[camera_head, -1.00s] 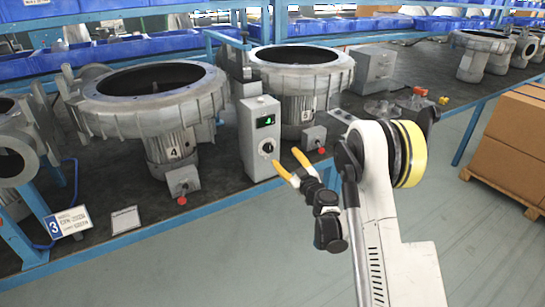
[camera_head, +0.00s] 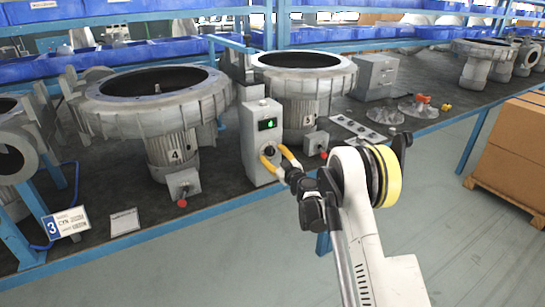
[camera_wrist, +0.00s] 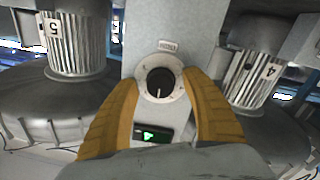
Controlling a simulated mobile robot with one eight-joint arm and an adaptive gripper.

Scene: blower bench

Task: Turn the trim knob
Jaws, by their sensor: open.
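The trim knob (camera_wrist: 161,82) is a round black dial with a white pointer line on a pale ring. It sits on the front of a grey control box (camera_head: 259,127) that stands on the bench between two blowers. My gripper (camera_head: 272,152) is open, its yellow fingers in front of the box at knob height. In the wrist view the fingers (camera_wrist: 160,95) lie on either side of the knob, with a visible gap to it. Whether the tips reach the knob's depth is unclear. A small green-lit display (camera_wrist: 151,133) is on the same face.
Blowers marked 4 (camera_head: 172,140) and 5 (camera_head: 306,100) flank the box. Small grey boxes with red buttons (camera_head: 184,186) (camera_head: 316,143) stand near the bench's blue front edge. Cardboard boxes (camera_head: 510,150) are at the right. The floor in front is clear.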

